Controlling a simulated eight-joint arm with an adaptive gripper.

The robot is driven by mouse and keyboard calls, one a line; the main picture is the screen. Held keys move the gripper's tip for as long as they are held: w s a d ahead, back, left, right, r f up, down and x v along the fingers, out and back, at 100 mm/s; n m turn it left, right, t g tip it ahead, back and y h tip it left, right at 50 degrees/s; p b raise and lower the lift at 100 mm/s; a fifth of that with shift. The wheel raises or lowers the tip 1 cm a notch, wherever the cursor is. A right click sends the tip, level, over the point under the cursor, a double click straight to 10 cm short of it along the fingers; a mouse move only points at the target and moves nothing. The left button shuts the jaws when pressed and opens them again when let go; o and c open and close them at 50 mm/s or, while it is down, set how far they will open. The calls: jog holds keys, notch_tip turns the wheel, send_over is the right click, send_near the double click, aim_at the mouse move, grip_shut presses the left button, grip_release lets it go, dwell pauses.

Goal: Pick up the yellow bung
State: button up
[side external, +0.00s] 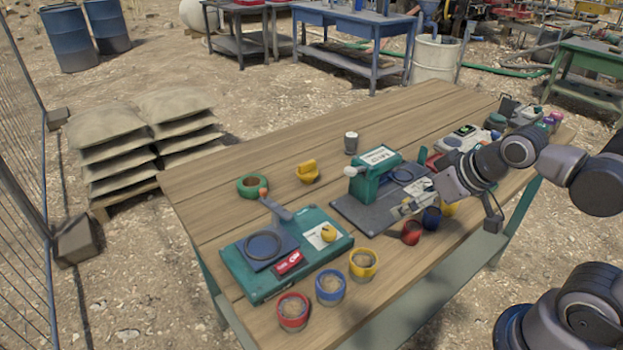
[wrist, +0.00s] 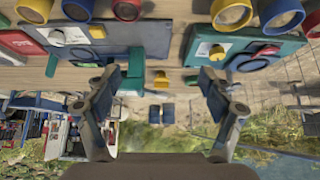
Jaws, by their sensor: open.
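A yellow stopper-like piece (side external: 308,172), the likeliest yellow bung, lies on the bare tabletop beside a green ring (side external: 252,186). A rounder yellow piece (side external: 328,232) sits on a teal case (side external: 262,285); I cannot tell for sure which is called the bung. My gripper (side external: 408,207) is over the front right of the table, near the dark base plate of a teal device (side external: 372,178), apart from both yellow pieces. In the wrist view my gripper (wrist: 160,88) is open, with nothing held between its fingers. Yellow pieces show beyond the fingers there, on the teal case (wrist: 217,52).
Red (side external: 293,312), blue (side external: 330,288) and yellow (side external: 363,264) cups stand along the front edge. More cups stand by my gripper, including a red one (side external: 411,233). A small grey-topped jar (side external: 351,142) stands behind the device.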

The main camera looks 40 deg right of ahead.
jog(key=w+r+m+g, duration=0.2)
jog(key=w+r+m, duration=0.2)
jog(key=w+r, duration=0.4)
jog(key=m+g+h, duration=0.5)
jog(key=m, duration=1)
send_over(306, 163)
jog(key=a, duration=0.3)
notch_tip(306, 163, down, 8)
jog(key=shift+n+y, duration=0.3)
jog(key=x, duration=0.5)
jog(key=shift+s+a+f, duration=0.2)
jog(key=shift+s, duration=0.05)
jog(key=shift+x, duration=2.6)
jog(key=shift+w, duration=0.1)
jog(key=shift+a, duration=0.1)
jog(key=shift+c, duration=0.2)
